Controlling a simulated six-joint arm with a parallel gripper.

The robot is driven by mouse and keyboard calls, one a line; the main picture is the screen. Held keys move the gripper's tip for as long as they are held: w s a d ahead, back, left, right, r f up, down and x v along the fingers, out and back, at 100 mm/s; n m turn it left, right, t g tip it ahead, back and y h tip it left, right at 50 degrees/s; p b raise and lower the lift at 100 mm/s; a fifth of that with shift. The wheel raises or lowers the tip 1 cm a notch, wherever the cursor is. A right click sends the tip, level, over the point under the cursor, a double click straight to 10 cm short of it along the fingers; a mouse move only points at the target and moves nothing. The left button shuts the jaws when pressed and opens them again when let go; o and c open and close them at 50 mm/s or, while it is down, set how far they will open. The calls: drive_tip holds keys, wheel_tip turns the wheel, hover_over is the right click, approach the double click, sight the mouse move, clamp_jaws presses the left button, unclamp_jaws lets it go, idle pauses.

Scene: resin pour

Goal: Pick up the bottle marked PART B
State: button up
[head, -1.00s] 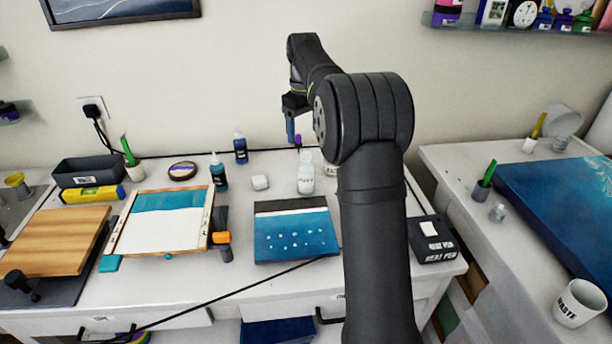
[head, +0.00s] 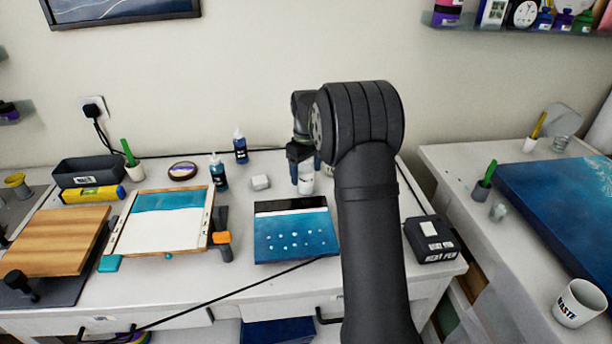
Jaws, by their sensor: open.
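A white bottle (head: 306,186) stands upright on the table behind the blue painted panel; its upper part is hidden by my gripper, and its label is too small to read now. My gripper (head: 302,178) is open and lowered at the bottle's upper part. One blue-grey finger shows in front of the bottle at its left side. The other finger is mostly hidden, and I cannot tell whether the fingers touch the bottle.
The blue panel (head: 294,238) lies in front. A black box (head: 432,240) sits at the table's right edge. A framed canvas (head: 160,222) lies further left.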

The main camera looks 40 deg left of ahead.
drive_tip(key=c, duration=1.2)
drive_tip(key=shift+o, duration=0.2)
drive_tip(key=shift+r, duration=0.1)
